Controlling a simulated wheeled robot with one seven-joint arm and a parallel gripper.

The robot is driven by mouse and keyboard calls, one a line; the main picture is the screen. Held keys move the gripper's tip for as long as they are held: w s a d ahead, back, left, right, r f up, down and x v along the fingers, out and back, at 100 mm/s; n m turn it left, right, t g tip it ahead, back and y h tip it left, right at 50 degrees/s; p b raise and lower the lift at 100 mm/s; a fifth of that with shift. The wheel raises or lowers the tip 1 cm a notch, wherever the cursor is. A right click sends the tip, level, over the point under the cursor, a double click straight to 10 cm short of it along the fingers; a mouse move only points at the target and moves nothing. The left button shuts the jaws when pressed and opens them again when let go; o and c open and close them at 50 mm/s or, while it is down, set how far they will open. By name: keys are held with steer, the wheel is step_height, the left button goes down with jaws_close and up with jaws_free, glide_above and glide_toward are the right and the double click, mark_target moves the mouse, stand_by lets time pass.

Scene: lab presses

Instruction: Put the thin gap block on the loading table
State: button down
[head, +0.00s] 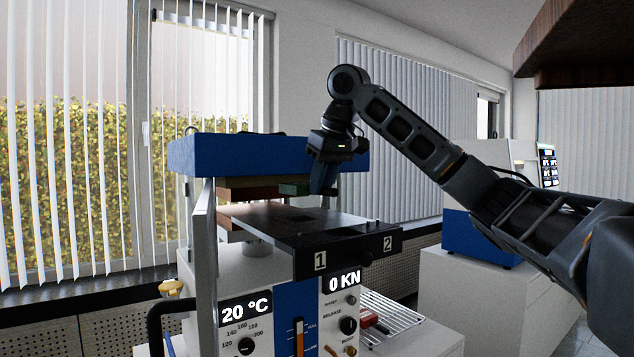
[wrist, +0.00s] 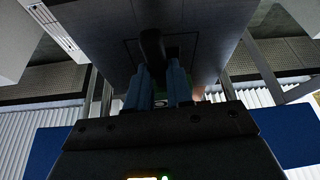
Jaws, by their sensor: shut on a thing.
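My gripper (head: 318,186) is shut on a thin dark green block (head: 294,188), the thin gap block, and holds it above the loading table, apart from its top. The loading table (head: 345,228) is a flat dark plate, marked 1 and 2 on its front edge, sticking out from the press. A dark square patch (head: 303,217) shows on its surface below the block. In the wrist view the blue fingers (wrist: 160,88) point at the table (wrist: 205,40), and only slivers of green show between and beside them, so most of the block is hidden.
The blue press head (head: 255,155) and its brown plates (head: 245,190) stand close behind and left of my gripper. A white upright panel (head: 204,250) borders the table's left side. A wire rack (head: 392,317) lies below right. Another blue and white machine (head: 475,236) stands at right.

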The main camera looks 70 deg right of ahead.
mark_target(330, 188)
steer(key=shift+s+f, duration=0.1)
steer(key=shift+f, duration=0.15)
steer(key=shift+f+b, duration=1)
steer(key=shift+f, duration=1.25)
steer(key=shift+p, duration=0.4)
steer(key=shift+f, duration=0.55)
steer(key=c, duration=0.9)
jaws_free()
steer(key=shift+b+v, duration=0.45)
steer(key=shift+v, duration=3.5)
steer(key=shift+f, duration=0.1)
